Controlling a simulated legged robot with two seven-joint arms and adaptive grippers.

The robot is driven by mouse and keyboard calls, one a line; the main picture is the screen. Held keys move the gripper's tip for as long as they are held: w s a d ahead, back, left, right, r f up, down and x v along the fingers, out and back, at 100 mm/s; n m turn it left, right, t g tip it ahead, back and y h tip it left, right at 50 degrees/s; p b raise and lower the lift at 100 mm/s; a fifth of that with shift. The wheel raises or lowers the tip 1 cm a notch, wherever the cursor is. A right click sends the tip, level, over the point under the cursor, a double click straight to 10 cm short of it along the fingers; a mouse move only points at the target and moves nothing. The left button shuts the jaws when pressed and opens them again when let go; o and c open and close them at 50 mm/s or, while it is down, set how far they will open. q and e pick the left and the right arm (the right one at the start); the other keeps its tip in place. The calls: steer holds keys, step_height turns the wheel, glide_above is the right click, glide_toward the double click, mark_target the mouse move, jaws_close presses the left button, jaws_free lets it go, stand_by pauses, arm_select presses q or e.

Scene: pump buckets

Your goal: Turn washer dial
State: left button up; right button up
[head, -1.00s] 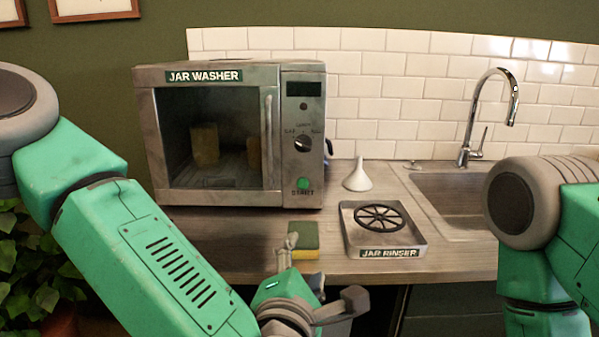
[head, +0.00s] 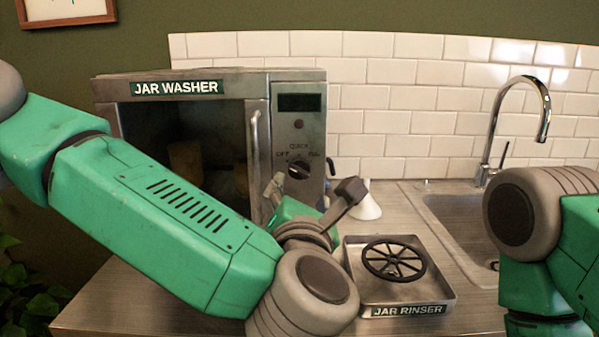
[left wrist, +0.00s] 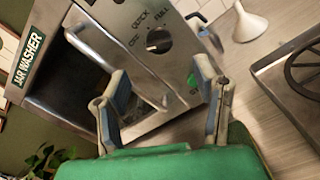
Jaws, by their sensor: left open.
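The jar washer (head: 225,87) is a steel box with a dark window and a closed-looking door on the left of the counter. Its dark round dial (head: 299,168) sits on the right-hand panel, with OFF, QUICK and FULL labels around it. The dial also shows in the left wrist view (left wrist: 158,40), beyond the fingers. My left gripper (left wrist: 160,95) is open and empty, in front of the washer panel and below the dial, not touching it. In the head view my left gripper (head: 284,194) covers the start button. My right gripper is out of view.
A green start button (left wrist: 192,80) lies below the dial. The washer's door handle (head: 254,155) is left of the panel. A white funnel (head: 367,203), the jar rinser tray (head: 408,310) and the sink (head: 470,220) with its faucet (head: 545,105) are to the right.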

mark_target(300, 174)
arm_select(q)
steer(key=w, duration=0.9)
steer(key=shift+w+a+f, duration=0.15)
steer(key=shift+w+a, duration=0.1)
steer(key=shift+a, duration=0.05)
steer(key=shift+d, duration=0.1)
steer(key=shift+d, duration=0.1)
steer(key=shift+d, duration=0.15)
steer(key=c, duration=1.1)
steer(key=shift+c, duration=0.2)
